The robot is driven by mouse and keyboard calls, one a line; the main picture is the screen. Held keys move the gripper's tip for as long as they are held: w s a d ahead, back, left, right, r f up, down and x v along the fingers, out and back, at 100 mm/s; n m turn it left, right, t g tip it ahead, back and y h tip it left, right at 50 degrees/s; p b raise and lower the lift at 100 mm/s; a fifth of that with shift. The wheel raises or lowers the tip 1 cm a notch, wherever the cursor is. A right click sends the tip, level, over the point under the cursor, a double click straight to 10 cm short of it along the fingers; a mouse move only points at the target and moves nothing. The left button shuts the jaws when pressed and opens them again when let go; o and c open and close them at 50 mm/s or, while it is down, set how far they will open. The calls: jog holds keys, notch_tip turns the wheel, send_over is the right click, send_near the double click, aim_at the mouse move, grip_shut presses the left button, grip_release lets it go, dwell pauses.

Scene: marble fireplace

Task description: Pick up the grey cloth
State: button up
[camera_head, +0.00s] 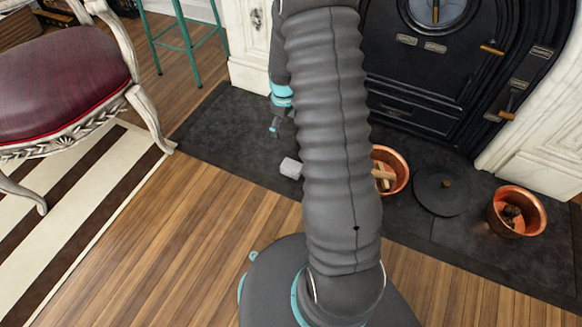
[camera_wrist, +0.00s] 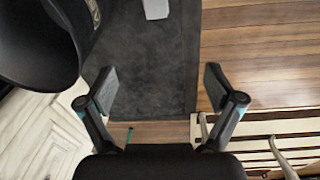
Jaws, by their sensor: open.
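The grey cloth (camera_head: 291,168) is a small, pale grey, folded-looking piece lying on the dark hearth slab, just left of my arm. In the wrist view the cloth (camera_wrist: 156,9) shows at the top edge, partly cut off by the frame. My gripper (camera_head: 275,126) hangs over the hearth, farther back than the cloth and a little left of it in the picture. In the wrist view my gripper (camera_wrist: 161,86) has its two fingers wide apart with nothing between them. The fingers are apart from the cloth.
The dark hearth slab (camera_head: 225,130) is clear around the cloth. A copper pot of wood (camera_head: 401,165), a black round lid (camera_head: 440,208) and another copper pot (camera_head: 538,207) stand right of my arm. A red chair (camera_head: 60,85) and teal stool (camera_head: 184,40) are left. The black stove (camera_head: 410,75) stands behind.

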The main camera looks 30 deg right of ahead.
jog(key=n+g, duration=0.1)
send_over(292, 165)
notch_tip(292, 165, down, 13)
jog(key=f, duration=0.2)
jog(key=f+b, duration=0.1)
jog(key=f, duration=0.4)
jog(key=shift+s+a+f+b, duration=0.15)
jog(key=shift+s+f+b, duration=0.05)
jog(key=shift+s+b, duration=0.1)
jog(key=shift+w+f+b, duration=0.15)
jog(key=shift+f+b, duration=0.15)
jog(key=shift+f, duration=1.3)
jog(key=shift+w+f+b, duration=0.15)
jog(key=shift+f+b, duration=0.1)
jog(key=shift+f, duration=1.3)
jog(key=c, duration=1.2)
